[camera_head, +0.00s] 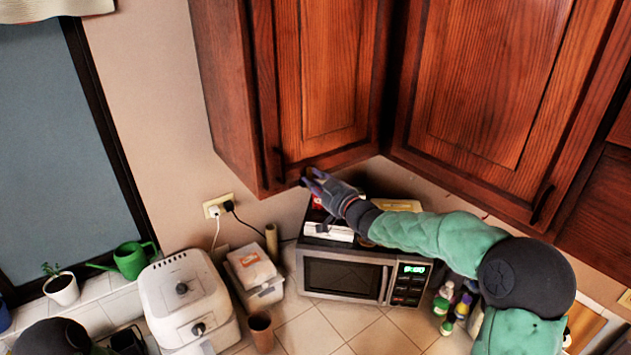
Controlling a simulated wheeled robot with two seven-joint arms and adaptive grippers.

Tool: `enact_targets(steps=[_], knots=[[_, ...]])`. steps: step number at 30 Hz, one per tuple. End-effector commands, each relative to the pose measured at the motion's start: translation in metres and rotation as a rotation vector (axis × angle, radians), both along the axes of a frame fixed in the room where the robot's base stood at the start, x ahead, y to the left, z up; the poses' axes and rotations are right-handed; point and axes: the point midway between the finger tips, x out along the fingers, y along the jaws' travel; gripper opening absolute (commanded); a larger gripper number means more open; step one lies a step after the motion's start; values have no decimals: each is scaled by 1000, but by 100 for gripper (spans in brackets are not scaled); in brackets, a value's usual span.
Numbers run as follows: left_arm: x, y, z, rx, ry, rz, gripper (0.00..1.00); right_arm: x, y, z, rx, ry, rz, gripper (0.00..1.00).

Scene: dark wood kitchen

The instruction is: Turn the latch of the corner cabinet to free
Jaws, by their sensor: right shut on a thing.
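The corner cabinet (325,70) is reddish-brown wood, with its left door shut and a dark vertical handle (280,165) near the door's lower left corner. My right gripper (308,176) reaches up from the lower right, over the microwave, to the lower edge of this door, just right of the handle. Its fingers are shut on a small dark thing at that edge, most likely the latch. The fingers cover most of it, so its turn angle cannot be read. Only a dark joint of my left arm shows at the bottom left; its gripper is not visible.
A microwave (345,277) with boxes on top stands below the cabinet. A white fryer (188,300), a lidded container (255,275) and a brown cup (261,330) stand to its left, small bottles (452,308) to its right. Some tiled counter (340,325) in front is clear.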

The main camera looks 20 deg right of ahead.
Motion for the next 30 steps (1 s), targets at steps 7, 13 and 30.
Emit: enact_targets(steps=[7, 13, 30], knots=[[0, 0, -13, 0, 0, 0, 62, 0, 1, -2, -50, -19, -1, 0], [0, 0, -38, 0, 0, 0, 62, -1, 4, -4, -165, -63, 0, 0], [0, 0, -112, 0, 0, 0, 62, -6, 15, -6, -665, -243, -1, 0]])
